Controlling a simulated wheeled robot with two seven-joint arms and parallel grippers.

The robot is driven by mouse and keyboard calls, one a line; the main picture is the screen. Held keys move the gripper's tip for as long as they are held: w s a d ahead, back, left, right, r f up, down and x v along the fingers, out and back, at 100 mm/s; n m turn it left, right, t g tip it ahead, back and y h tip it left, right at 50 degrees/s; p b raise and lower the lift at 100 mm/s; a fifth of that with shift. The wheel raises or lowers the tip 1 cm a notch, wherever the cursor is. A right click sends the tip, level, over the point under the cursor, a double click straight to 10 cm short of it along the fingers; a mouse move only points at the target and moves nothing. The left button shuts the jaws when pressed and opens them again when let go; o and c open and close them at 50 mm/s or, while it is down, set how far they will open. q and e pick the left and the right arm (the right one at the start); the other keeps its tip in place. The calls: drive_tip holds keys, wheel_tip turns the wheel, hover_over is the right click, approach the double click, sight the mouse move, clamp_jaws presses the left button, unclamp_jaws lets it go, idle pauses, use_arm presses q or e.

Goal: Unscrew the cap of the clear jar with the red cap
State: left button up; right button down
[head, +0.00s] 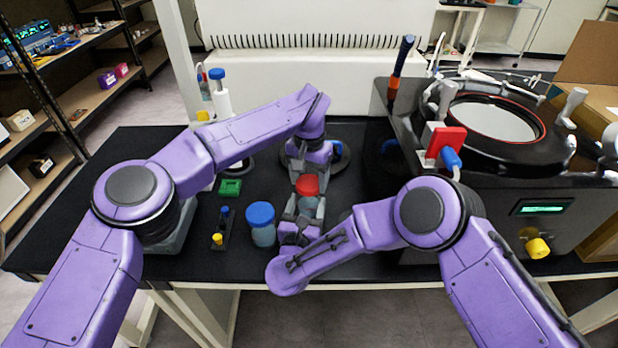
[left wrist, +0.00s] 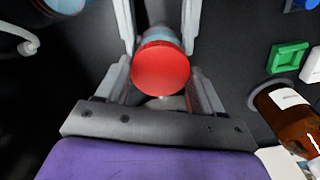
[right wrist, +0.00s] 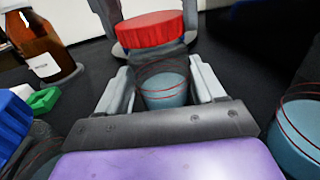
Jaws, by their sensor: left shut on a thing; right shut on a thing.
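The clear jar (head: 309,204) with bluish contents and a red cap (head: 307,185) stands upright near the middle of the black bench. My left gripper (head: 306,179) comes in from the far side, with its fingers on either side of the jar's top. In the left wrist view the red cap (left wrist: 160,70) lies between these fingers. My right gripper (head: 307,212) comes in from the near side and is shut on the jar's body, which shows in the right wrist view (right wrist: 164,88). The cap (right wrist: 150,29) sits on the jar's top there.
A blue-capped jar (head: 261,224) stands close to the left. A small rack (head: 222,232) and a green block (head: 230,187) lie further left. The freeze dryer (head: 500,200) fills the right side. In the right wrist view another jar (right wrist: 300,130) is close on the right.

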use_arm(q)
drive_tip(key=o, duration=1.2)
drive_tip(key=shift+c, duration=0.2)
drive_tip(key=shift+r, duration=0.1)
